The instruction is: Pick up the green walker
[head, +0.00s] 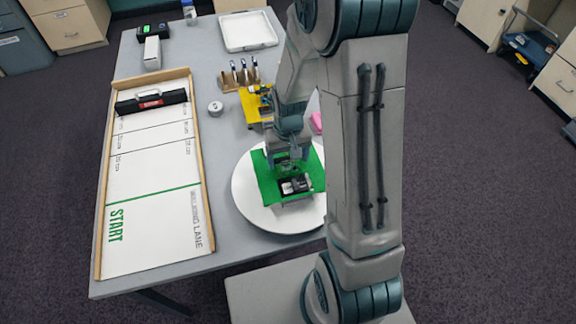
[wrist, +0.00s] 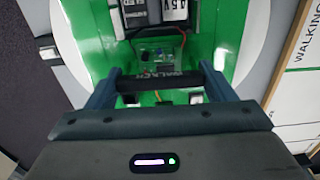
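The green walker (head: 267,181) stands on a white round turntable (head: 246,209). It has wide green sheets and carries a dark and silver battery box (head: 296,186). In the wrist view its green surface (wrist: 88,33), a box marked 4.5V (wrist: 181,12) and a red wire show. My gripper (head: 291,161) is low over the walker, pointing down. In the wrist view my gripper (wrist: 160,77) has its fingers wide apart, on either side of a dark lettered bar (wrist: 165,83) on the walker. I cannot tell whether they touch the bar. My arm hides part of the turntable's right side.
A yellow device (head: 254,108) and a wooden rack (head: 238,76) stand behind the turntable. A pink item (head: 316,122) is partly hidden by my arm. A white tray (head: 247,31) lies at the back. The walking lane board (head: 151,222) fills the left, with a black level across it.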

